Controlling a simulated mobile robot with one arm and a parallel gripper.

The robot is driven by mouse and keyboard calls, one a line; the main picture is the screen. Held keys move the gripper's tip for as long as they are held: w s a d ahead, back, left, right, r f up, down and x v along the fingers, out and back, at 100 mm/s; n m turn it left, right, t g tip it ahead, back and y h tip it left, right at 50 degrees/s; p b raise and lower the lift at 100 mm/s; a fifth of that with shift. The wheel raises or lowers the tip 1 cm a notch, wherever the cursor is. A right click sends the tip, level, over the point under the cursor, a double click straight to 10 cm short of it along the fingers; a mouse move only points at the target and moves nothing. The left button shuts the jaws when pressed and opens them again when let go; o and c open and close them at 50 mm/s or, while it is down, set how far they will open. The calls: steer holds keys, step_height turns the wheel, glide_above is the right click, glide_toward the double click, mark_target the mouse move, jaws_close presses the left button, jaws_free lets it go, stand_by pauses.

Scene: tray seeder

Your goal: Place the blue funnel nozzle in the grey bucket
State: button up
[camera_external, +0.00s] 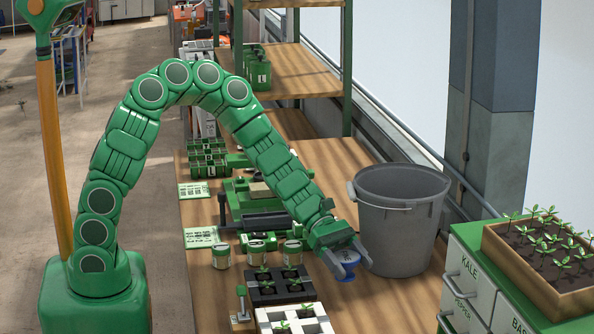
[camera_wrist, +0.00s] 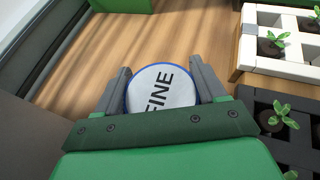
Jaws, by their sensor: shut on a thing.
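The blue funnel nozzle (camera_external: 347,275) is between the fingers of my gripper (camera_external: 352,263), which is shut on it. In the wrist view the nozzle (camera_wrist: 160,88) shows as a round white top with a blue rim and the word FINE; its lower part is hidden. The gripper's two grey fingers (camera_wrist: 161,76) press on its sides. The grey bucket (camera_external: 398,236) stands upright on the wooden bench, just right of and behind the gripper. Its rim is higher than the gripper in the picture, and its wire handle hangs on the near side. The nozzle is outside the bucket.
Several labelled tins (camera_external: 257,252) stand left of the gripper. A black tray (camera_external: 278,289) and a white seedling tray (camera_external: 285,321) lie in front. Bare bench (camera_external: 330,165) shows behind the bucket.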

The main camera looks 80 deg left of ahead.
steer(key=shift+f, duration=3.2)
steer(key=shift+f, duration=0.15)
steer(key=o, duration=1)
steer(key=shift+o, duration=0.2)
steer(key=shift+v, duration=6.1)
steer(key=shift+c, duration=0.3)
